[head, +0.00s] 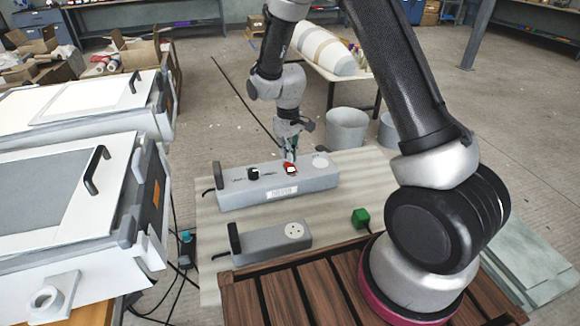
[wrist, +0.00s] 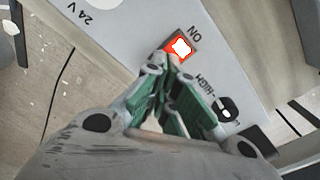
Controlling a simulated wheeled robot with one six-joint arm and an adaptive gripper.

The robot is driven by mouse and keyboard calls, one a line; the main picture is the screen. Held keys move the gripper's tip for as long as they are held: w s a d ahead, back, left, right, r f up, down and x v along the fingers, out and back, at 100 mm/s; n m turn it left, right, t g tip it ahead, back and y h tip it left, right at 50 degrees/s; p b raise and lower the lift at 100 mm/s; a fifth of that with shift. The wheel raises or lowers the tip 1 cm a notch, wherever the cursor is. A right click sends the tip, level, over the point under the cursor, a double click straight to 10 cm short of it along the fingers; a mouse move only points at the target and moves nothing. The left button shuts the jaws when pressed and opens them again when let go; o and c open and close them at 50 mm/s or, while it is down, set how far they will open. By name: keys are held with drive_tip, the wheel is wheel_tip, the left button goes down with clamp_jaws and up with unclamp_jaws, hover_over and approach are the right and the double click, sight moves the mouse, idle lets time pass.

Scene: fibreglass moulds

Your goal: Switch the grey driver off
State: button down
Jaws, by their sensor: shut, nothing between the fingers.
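The grey driver (head: 318,182) is a long grey box lying on the pale mat in the head view. Its top carries a red rocker switch (head: 290,169), a black control and a round socket at the right end. In the wrist view the driver (wrist: 125,25) shows "24 V", "ON" and "HIGH" markings. The rocker (wrist: 181,47) glows white and red beside "ON". My gripper (wrist: 172,62) is shut and empty, its tips at the rocker's near edge. Whether they touch it I cannot tell. In the head view my gripper (head: 290,156) is just above the switch.
A smaller grey box (head: 270,246) with a round socket lies in front of the driver. A black control (wrist: 227,108) sits by "HIGH". White-topped cases (head: 70,240) stand at left; a grey bucket (head: 346,127) stands behind.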

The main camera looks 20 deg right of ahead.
drive_tip(key=shift+f, duration=0.75)
idle(0.3)
drive_tip(key=shift+r, duration=3.55)
